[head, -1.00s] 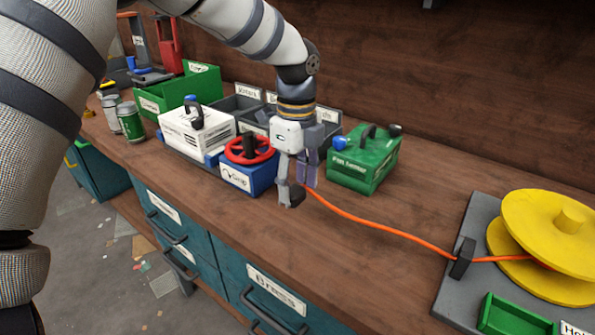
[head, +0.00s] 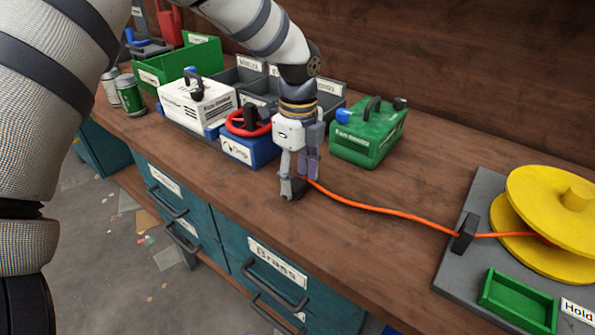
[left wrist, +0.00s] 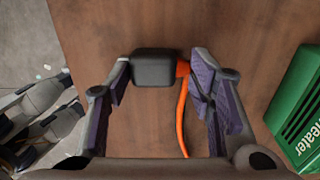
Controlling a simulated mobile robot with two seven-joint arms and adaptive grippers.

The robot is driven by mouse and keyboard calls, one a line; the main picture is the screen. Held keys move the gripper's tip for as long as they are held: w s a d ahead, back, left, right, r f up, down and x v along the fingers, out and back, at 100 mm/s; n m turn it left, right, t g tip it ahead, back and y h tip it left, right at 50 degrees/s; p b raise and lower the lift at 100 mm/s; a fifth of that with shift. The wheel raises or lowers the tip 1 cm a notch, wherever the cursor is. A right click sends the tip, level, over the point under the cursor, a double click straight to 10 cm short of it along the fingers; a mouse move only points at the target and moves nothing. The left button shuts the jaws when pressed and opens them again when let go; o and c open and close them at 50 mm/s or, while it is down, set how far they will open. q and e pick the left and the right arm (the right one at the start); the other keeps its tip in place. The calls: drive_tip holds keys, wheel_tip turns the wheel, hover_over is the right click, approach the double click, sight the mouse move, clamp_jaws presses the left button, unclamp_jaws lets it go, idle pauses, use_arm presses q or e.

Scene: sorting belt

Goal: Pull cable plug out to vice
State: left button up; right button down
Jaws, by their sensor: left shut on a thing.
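The orange cable (head: 385,210) leaves the plug and runs right, through a dark guide (head: 466,233), to the yellow reel (head: 550,215). In the head view the fingers mostly hide the plug. The vice jaws are partly hidden behind the wheel.
A green heater box (head: 368,135) stands behind and right of the gripper. A white box (head: 197,105), grey bins (head: 250,75) and cans (head: 130,97) stand left and behind. A green tray (head: 518,300) lies by the reel. Bench front between is clear.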

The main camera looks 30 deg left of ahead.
idle(0.3)
use_arm(q)
drive_tip(key=o, duration=1.4)
drive_tip(key=shift+c, duration=0.2)
